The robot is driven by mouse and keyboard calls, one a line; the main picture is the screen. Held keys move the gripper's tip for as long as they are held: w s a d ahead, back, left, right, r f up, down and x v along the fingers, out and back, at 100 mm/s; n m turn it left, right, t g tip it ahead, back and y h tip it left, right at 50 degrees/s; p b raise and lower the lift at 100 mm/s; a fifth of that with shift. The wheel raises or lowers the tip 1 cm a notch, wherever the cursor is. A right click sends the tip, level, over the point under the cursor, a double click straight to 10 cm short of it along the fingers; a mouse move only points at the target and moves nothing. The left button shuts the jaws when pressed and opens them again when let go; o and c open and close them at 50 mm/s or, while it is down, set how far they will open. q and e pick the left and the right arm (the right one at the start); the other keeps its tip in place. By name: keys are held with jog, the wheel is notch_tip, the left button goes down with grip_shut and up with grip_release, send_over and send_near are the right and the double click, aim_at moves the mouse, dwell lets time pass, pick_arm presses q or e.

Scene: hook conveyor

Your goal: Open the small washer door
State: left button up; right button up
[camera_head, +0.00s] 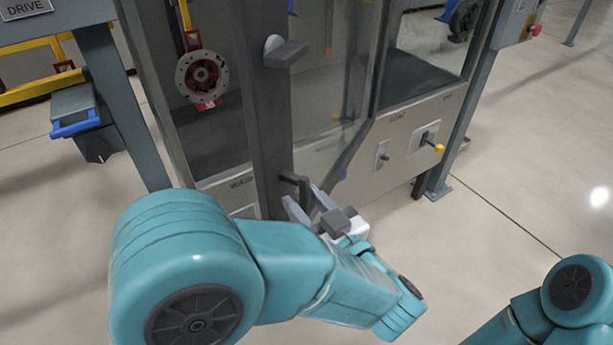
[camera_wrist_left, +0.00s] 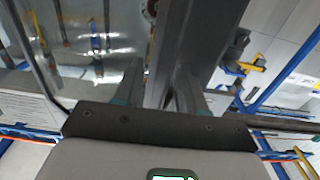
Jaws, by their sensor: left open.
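The small washer door has a clear pane (camera_head: 322,150) and a thick dark upright frame (camera_head: 262,110). Its bottom edge slants away from the cabinet front, so it appears partly open. A grey handle (camera_head: 284,52) sits high on the frame. My left gripper (camera_head: 306,203) is open at the lower end of the frame, beside a small dark bracket (camera_head: 303,186). In the left wrist view, the dark frame (camera_wrist_left: 188,45) rises just beyond the open fingers of the left gripper (camera_wrist_left: 160,88). I cannot tell whether they touch it. My right gripper is out of view.
A red and grey round part (camera_head: 202,77) hangs inside the washer on a yellow hook. A lever with a yellow knob (camera_head: 438,148) sticks out of the lower panel at right. The floor (camera_head: 500,130) at right is clear.

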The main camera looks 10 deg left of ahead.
pick_arm(q)
jog(key=p, duration=0.3)
send_near(286, 82)
jog(key=x, duration=0.4)
jog(key=shift+w+a+r, duration=0.1)
jog(key=shift+w+a, duration=0.15)
